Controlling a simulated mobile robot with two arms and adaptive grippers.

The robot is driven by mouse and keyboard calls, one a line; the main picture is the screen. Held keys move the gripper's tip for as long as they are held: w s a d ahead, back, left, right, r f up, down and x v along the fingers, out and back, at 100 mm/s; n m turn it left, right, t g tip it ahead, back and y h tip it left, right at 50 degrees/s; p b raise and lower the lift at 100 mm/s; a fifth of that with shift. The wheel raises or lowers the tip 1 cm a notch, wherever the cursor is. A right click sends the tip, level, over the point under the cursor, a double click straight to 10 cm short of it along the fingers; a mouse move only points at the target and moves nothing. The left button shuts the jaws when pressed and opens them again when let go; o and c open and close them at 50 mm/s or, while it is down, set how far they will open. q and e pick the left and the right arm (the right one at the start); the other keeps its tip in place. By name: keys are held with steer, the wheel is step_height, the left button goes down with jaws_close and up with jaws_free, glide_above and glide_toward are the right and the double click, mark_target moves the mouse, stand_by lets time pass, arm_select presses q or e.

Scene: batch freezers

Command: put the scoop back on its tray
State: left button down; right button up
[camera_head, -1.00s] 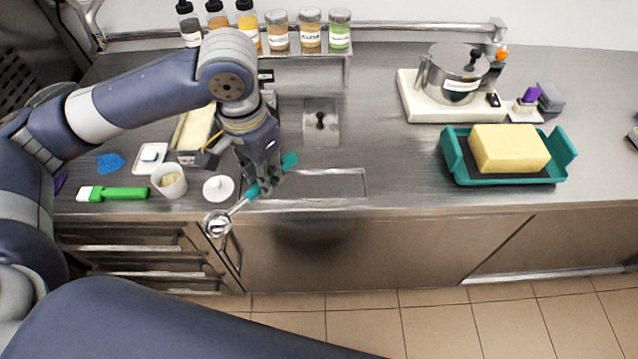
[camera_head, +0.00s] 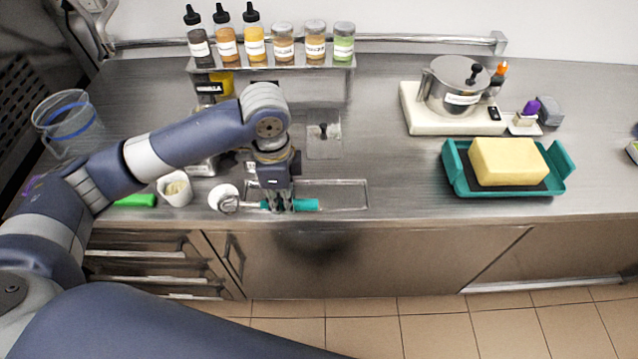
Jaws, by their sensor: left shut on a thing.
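The scoop has a teal handle (camera_head: 305,205) and a round metal head (camera_head: 228,203). My left gripper (camera_head: 278,206) points down and is shut on the handle. The scoop lies roughly level, head to the left and handle end to the right. A shallow rectangular metal tray (camera_head: 345,193) is at the counter's front edge. The handle is over the tray's left front part, and the head extends past its left end. I cannot tell whether the scoop touches the tray. My gripper hides the handle's middle and part of the tray. My right gripper is not in view.
A white round lid (camera_head: 219,191) is by the scoop head, with a white cup (camera_head: 175,189) to its left. A small metal lid with a black knob (camera_head: 323,142) is behind the tray. A teal tray (camera_head: 458,178) with a yellow block (camera_head: 508,161) stands right. Counter between is clear.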

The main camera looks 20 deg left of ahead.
arm_select(q)
steer(key=p, duration=0.2)
glide_above(321, 196)
steer(key=shift+s+a+f, duration=0.2)
steer(key=shift+s+f, duration=0.1)
steer(key=shift+f, duration=0.1)
steer(key=shift+w+d+f, duration=0.1)
steer(key=shift+w+d, duration=0.15)
steer(key=shift+w, duration=0.15)
step_height(321, 196, down, 3)
steer(key=shift+s+r+p, duration=0.1)
steer(key=shift+p, duration=0.7)
steer(key=shift+f, duration=0.3)
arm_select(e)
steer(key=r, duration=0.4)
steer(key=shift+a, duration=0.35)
arm_select(q)
steer(key=shift+f, duration=0.2)
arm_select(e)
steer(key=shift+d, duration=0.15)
arm_select(q)
steer(key=c, duration=1.5)
jaws_free()
